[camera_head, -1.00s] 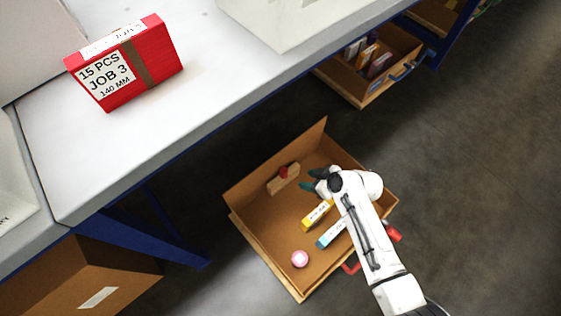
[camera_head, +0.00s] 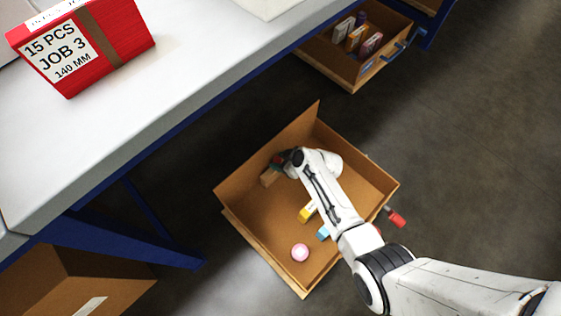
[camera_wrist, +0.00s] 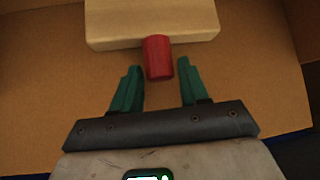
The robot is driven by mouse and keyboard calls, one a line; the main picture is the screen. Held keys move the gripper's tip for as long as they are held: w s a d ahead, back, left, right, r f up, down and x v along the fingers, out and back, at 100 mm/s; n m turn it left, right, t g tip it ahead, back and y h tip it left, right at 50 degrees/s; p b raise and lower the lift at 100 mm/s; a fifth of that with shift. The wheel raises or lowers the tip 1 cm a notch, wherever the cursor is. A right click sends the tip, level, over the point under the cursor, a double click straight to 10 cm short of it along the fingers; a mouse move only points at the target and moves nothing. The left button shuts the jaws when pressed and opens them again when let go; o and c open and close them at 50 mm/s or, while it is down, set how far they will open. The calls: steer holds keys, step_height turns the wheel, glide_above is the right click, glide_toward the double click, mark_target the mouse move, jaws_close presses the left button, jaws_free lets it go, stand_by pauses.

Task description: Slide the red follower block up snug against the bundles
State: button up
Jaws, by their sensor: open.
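The follower block is a pale wooden block (camera_head: 269,178) with a red knob, at the far left inside the open drawer (camera_head: 252,235). The wrist view shows the wood (camera_wrist: 150,20) and its red knob (camera_wrist: 158,57). My gripper (camera_wrist: 159,70) is open, its green fingertips on either side of the knob's near end with gaps on both sides. In the head view my gripper (camera_head: 281,160) is at the block and partly hides it. A yellow bundle (camera_head: 307,213) and a light blue bundle (camera_head: 323,233) lie in the drawer, partly covered by my arm and apart from the block.
A pink round object (camera_head: 300,253) sits in the drawer's near corner. A red package (camera_head: 80,45) marked JOB 3 stands on the grey worktop (camera_head: 150,95). Another open drawer (camera_head: 352,80) holds several small packs. The drawer's walls surround my gripper; its middle floor is bare.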

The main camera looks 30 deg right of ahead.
jaws_close()
stand_by(0.5)
